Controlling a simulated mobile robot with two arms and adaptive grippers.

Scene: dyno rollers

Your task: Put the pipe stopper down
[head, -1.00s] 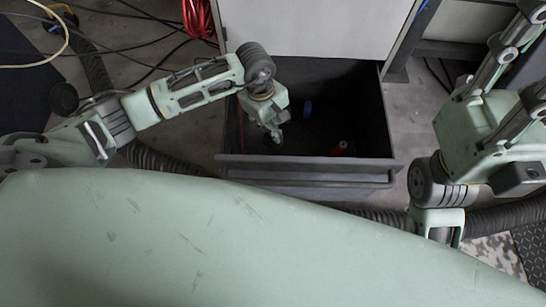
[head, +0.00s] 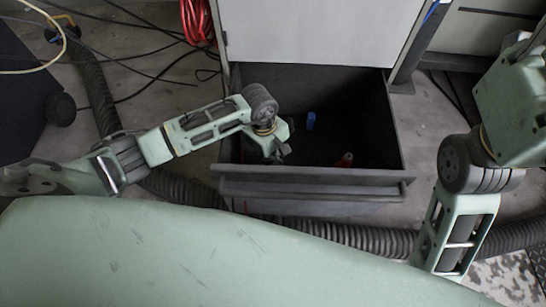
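My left gripper (head: 279,153) reaches down into the open dark drawer (head: 312,188), near its left side. Its fingers are small and dark against the drawer, so I cannot tell whether they are open or shut, or whether they hold anything. I cannot make out a pipe stopper for certain. A small blue object (head: 310,121) lies in the drawer to the right of the gripper. A small red object (head: 346,158) lies near the drawer's front wall, farther right. My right arm is at the right, and its gripper is out of view.
The drawer belongs to a grey-white cabinet (head: 320,32) behind it. A thick corrugated hose (head: 370,238) runs along the floor in front of the drawer. Black cables and a red coiled cable (head: 196,20) lie at the upper left.

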